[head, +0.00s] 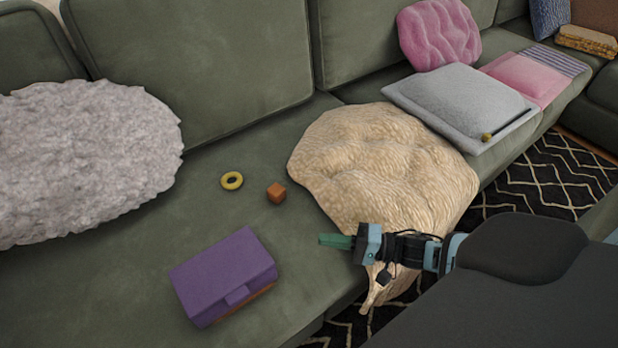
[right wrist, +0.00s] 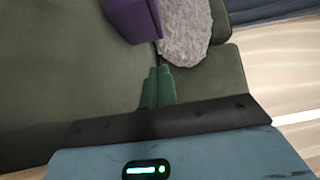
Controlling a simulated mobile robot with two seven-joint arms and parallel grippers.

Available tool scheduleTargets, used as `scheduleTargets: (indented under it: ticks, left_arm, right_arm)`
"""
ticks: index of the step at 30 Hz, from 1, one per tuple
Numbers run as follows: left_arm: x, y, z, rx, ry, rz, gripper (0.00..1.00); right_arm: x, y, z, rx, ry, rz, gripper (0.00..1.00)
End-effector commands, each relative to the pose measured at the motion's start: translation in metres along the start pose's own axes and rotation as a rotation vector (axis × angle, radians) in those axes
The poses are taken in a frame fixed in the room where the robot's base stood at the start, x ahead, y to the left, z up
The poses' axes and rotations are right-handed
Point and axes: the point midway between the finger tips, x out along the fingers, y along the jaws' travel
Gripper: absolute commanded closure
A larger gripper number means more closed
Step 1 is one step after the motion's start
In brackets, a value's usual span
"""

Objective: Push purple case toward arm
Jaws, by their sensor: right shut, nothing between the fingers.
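The purple case (head: 220,270) lies closed on the green sofa seat, near the front edge, with a latch on its near side and an orange-brown lower edge. Its corner also shows at the top of the right wrist view (right wrist: 132,18). My right gripper (head: 322,240) is shut and empty, with green fingers pointing left. It is to the right of the case, apart from it, over the seat by the cream blanket. Its fingers also show in the right wrist view (right wrist: 159,72). My left gripper is not in view.
A yellow ring (head: 232,172) and an orange-brown cube (head: 276,193) lie behind the case. A cream blanket (head: 385,165) drapes over the seat beside my right arm. A grey fluffy cushion (head: 85,155) is at the left. The seat between case and gripper is clear.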

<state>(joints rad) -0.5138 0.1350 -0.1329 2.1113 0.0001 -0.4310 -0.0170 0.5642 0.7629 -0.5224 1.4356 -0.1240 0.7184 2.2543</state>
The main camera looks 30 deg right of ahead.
Motion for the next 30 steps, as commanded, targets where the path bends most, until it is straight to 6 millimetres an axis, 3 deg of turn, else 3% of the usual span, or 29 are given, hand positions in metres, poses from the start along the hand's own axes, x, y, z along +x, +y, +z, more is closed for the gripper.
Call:
scheduleTargets:
  ticks: [15,21,30]
  left_arm:
    - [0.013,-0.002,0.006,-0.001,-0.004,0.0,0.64]
    - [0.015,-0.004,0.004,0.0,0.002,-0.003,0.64]
    - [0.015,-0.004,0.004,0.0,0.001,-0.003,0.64]
  right_arm:
    - [0.093,0.0,0.0,-0.001,0.001,-0.003,1.0]
    - [0.11,0.0,0.021,0.002,0.001,-0.002,1.0]
    - [0.117,0.0,0.028,-0.001,0.002,-0.001,1.0]
